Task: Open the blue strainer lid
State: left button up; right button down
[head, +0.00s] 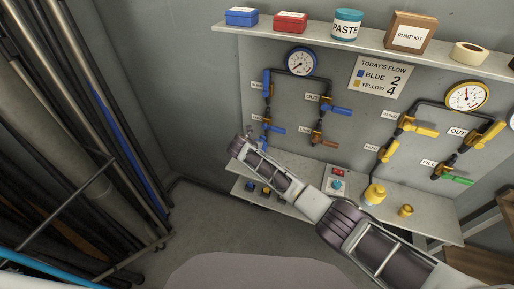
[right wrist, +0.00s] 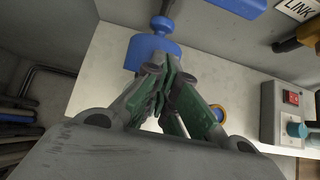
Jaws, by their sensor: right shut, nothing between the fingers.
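The blue strainer lid (right wrist: 150,47) shows in the right wrist view as a round blue cap with a narrower knob on top, just beyond my fingertips. My right gripper (right wrist: 160,68) is shut and empty, with its fingertips at the near edge of the lid; I cannot tell whether they touch it. In the head view my right arm reaches in from the lower right, and the right gripper (head: 238,146) is over the left part of the lower shelf. My left gripper is not in view.
The lower shelf (head: 425,222) carries a yellow strainer (head: 375,194) and a switch box (head: 338,182), also in the wrist view (right wrist: 280,118). Blue-handled (head: 266,82) and yellow-handled valves (head: 425,131) line the wall. An upper shelf (head: 365,42) holds boxes and a paste tin.

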jog(key=shift+r, duration=0.1)
dwell(0.6)
jog(key=v, duration=1.1)
jog(key=shift+s+r, duration=0.2)
jog(key=shift+r, duration=0.1)
jog(key=shift+a, duration=0.1)
dwell(0.5)
jog(key=shift+s+f, duration=0.1)
